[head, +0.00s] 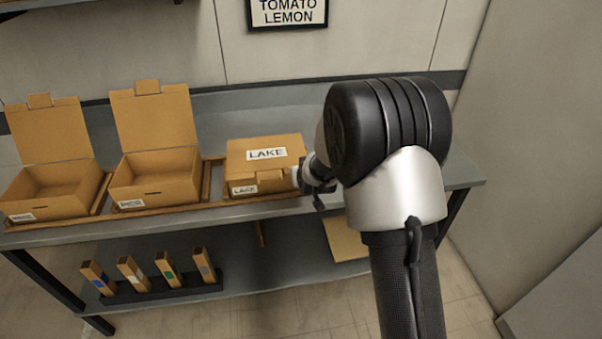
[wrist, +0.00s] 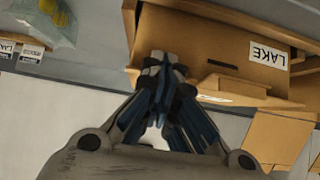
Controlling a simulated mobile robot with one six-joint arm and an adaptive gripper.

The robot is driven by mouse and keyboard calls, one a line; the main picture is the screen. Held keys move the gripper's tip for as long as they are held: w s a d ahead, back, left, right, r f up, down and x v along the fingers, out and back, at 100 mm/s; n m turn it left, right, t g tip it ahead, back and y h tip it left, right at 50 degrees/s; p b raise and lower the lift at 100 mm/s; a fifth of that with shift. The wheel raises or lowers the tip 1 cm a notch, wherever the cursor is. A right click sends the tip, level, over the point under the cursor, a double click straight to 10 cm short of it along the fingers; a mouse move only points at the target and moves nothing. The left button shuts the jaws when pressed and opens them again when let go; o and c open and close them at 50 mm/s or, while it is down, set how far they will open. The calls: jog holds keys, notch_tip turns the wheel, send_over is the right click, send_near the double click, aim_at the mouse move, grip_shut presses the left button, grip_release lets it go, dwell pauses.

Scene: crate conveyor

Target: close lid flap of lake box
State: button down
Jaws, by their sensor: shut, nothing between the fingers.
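The lake box (head: 258,190) is a cardboard box at the right end of the row, with a LAKE label on its front and another on its lid. Its lid (head: 280,145) lies down over the top, and a small tab shows at the lid's front edge. In the wrist view the lake box (wrist: 195,50) fills the upper middle. My gripper (head: 314,190) is at the box's right front corner in the head view. In the wrist view my gripper (wrist: 165,65) is shut and empty, its fingertips against or just in front of the box; I cannot tell if they touch.
Two boxes with raised lids, a middle one (head: 158,180) and a left one (head: 50,185), stand left on the same bench (head: 220,212). The lower shelf holds several wooden blocks (head: 166,267) in a dark rack. The bench right of my arm is clear up to the wall.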

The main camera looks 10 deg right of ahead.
dwell(0.3)
notch_tip(320, 180, up, 5)
jog(key=p, duration=0.3)
jog(key=s+f, duration=0.4)
jog(key=s, duration=0.6)
jog(key=s+r+g, duration=0.2)
jog(key=s+r, duration=1.1)
jog(key=r, duration=0.1)
jog(key=s+r+g, duration=0.1)
jog(key=s+r, duration=0.1)
jog(key=s, duration=0.8)
jog(key=s+r+g, duration=0.2)
jog(key=s+r, duration=0.1)
jog(key=s, duration=0.8)
jog(key=shift+s+d, duration=0.25)
jog(key=shift+d, duration=0.15)
